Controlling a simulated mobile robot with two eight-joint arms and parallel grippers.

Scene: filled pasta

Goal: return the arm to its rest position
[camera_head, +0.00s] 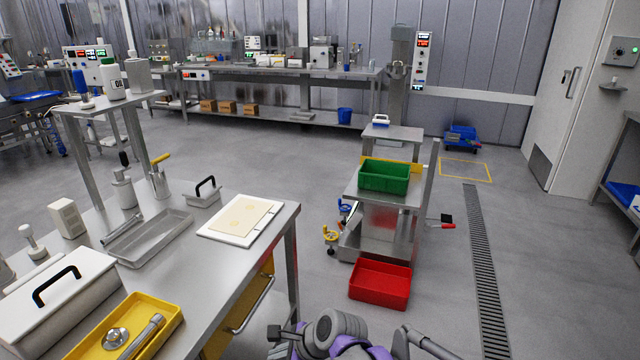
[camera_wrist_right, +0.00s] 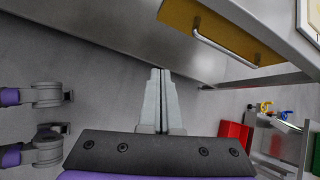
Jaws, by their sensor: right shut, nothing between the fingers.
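My right gripper (camera_wrist_right: 158,75) shows in the right wrist view. Its two pale fingers are together, with nothing between them. It is in free air beside the steel worktable, below the table edge and near the yellow drawer front (camera_wrist_right: 215,32) with its metal handle. Purple and grey links of my own arm (camera_head: 340,335) show at the bottom of the head view, to the right of the table; no fingertips can be made out there. My left gripper is not in view.
The steel worktable (camera_head: 215,265) carries a white board (camera_head: 240,222), a grey tray (camera_head: 150,238) and a yellow tray (camera_head: 95,345). A cart with a green bin (camera_head: 384,177) stands beyond, with a red bin (camera_head: 380,283) low in front. Floor to the right is open.

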